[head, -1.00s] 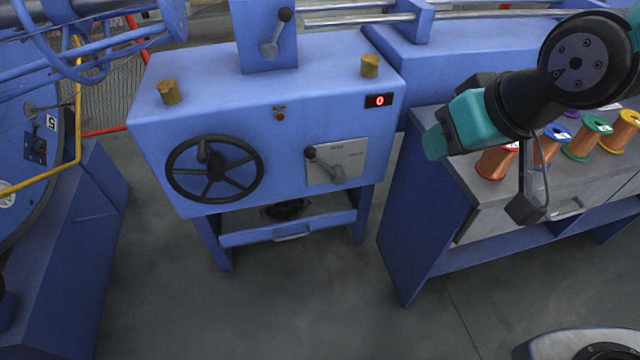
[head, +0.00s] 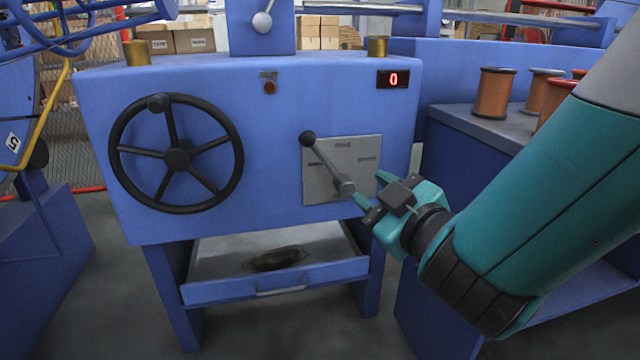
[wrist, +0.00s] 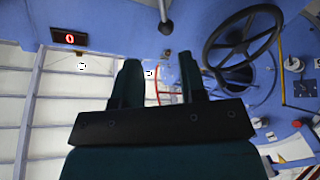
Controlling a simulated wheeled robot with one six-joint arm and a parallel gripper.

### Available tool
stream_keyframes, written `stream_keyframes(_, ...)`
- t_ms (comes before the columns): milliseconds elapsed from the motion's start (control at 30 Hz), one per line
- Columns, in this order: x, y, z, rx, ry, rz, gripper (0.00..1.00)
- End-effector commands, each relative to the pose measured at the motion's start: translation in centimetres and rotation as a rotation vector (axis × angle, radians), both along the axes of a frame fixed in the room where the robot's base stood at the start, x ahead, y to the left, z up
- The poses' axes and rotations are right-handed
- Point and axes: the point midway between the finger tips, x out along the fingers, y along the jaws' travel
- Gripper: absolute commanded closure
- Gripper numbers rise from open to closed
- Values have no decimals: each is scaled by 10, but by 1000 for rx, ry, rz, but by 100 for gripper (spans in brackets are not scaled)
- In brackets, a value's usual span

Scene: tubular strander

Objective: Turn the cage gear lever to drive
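The cage gear lever (head: 328,165) is a grey bar with a black knob, mounted on a grey plate (head: 369,160) on the blue cabinet's front. Its knob points up and left from the pivot. The plate's labels are too small to read. My gripper (head: 369,189) is open and empty, just right of the lever's pivot end; I cannot tell whether it touches. In the wrist view, the two fingers (wrist: 160,80) stand apart. A black-knobbed lever (wrist: 165,18), seemingly this one, shows beyond the gap between them.
A black handwheel (head: 178,155) is left of the lever. A red display (head: 393,79) reads 0. Another lever (head: 262,20) stands above the cabinet. An open drawer (head: 275,290) juts out below. Copper spools (head: 494,93) stand on the bench at the right.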

Motion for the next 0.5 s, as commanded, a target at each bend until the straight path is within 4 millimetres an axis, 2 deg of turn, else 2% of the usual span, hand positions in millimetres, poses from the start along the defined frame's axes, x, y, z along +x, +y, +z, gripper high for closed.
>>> stream_keyframes(167, 8, 8, 2, -5, -12, 14, 62)
stream_keyframes(500, 54, 34, 7, -5, -9, 12, 62)
